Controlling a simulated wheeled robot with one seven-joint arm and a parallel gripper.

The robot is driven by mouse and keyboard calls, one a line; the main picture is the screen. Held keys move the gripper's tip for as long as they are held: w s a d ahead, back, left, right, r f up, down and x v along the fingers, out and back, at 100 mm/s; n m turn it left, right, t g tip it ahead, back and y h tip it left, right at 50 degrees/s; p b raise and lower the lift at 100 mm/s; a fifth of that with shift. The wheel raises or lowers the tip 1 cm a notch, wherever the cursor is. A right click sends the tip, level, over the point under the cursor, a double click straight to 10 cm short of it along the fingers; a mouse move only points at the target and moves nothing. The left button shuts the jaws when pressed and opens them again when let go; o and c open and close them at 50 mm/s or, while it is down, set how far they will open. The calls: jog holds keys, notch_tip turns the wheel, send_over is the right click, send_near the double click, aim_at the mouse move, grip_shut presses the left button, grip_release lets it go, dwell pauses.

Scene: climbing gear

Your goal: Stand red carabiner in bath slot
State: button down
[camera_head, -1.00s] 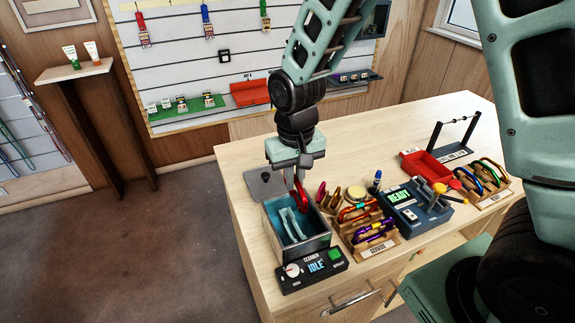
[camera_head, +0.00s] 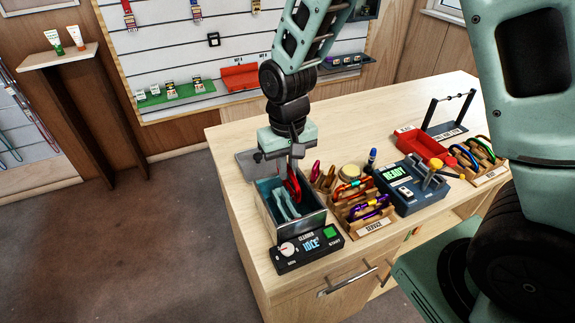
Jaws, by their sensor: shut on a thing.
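My gripper (camera_head: 291,165) is shut on the red carabiner (camera_head: 292,186) and points down over the right back part of the bath. The carabiner hangs upright below the jaws, its lower part inside the bath's opening. The bath (camera_head: 312,226) is an open grey tank with a teal inside, at the near left of the workbench. A pale blue rack (camera_head: 282,206) with slots stands in it, just left of the carabiner. I cannot tell whether the carabiner touches the rack or sits in a slot.
A cleaner control box (camera_head: 306,249) with a dial and green button stands in front of the bath. A wooden service rack (camera_head: 373,224) with several coloured carabiners is close on the right. A blue device reading READY (camera_head: 410,190) stands beyond it.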

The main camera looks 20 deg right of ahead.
aim_at(288, 184)
jog(key=shift+f, duration=0.1)
jog(key=shift+f+b, duration=2.2)
jog(key=shift+f, duration=0.9)
jog(key=shift+f, duration=0.1)
jog(key=shift+f+b, duration=0.8)
jog(key=shift+f, duration=0.3)
jog(key=shift+f+b, duration=0.4)
jog(key=shift+f, duration=0.25)
jog(key=c, duration=1.4)
grip_release()
jog(key=shift+r, duration=0.1)
